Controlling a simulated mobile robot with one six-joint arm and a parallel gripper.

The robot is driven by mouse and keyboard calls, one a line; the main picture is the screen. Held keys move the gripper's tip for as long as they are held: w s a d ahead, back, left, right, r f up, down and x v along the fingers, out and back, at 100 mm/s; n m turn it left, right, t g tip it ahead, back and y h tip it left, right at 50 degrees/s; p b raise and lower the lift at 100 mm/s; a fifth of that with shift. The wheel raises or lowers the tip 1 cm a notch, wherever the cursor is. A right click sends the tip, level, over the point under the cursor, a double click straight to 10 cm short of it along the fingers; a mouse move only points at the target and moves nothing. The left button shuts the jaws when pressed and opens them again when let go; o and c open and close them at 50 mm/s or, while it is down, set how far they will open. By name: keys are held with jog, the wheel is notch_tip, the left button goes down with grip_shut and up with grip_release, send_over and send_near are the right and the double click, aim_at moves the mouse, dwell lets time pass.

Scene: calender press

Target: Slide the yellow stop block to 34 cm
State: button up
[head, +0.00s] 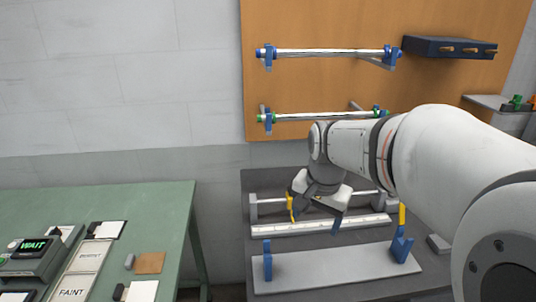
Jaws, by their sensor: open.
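A slim yellow upright piece (402,214) stands at the right end of the scale, its top partly behind my arm. Another narrow yellow piece (291,207) shows at the left side of my gripper; I cannot tell if it is a block on the rail or part of a finger. The white scale strip (270,229) lies along the front of a metal rod held by grey end posts (253,207). My gripper (314,224) is open over the middle-left of the strip, pointing down. Its body hides part of the rod. The scale marks are too small to read.
A grey plate with blue upright holders (330,270) lies in front of the scale. Two rollers (328,54) hang on the wooden board (300,85) behind. A green table (150,215) with a device reading WAIT (32,247) stands left, across a gap.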

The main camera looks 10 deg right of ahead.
jog(key=w+f+m+p, duration=0.1)
jog(key=w+f+m, duration=0.1)
jog(key=w+m, duration=0.3)
jog(key=w+f+m+g+p, duration=0.1)
jog(key=w+m, duration=0.4)
jog(key=w, duration=0.6)
jog(key=w+f+m+g+p, duration=0.1)
jog(key=w+f+m, duration=0.2)
jog(key=w, duration=0.6)
jog(key=shift+a+f+m+p, duration=0.1)
jog(key=shift+f+m+p, duration=0.1)
jog(key=shift+m, duration=0.45)
jog(key=shift+a+f+m+p, duration=0.1)
jog(key=shift+m+p, duration=0.05)
jog(key=shift+m, duration=0.5)
jog(key=shift+w+f, duration=0.1)
jog(key=shift+f, duration=0.45)
notch_tip(320, 180, down, 7)
jog(key=shift+r+p, duration=0.1)
jog(key=shift+p, duration=0.7)
jog(key=c, duration=1.1)
jog(key=shift+d+r, duration=0.1)
jog(key=shift+d, duration=6)
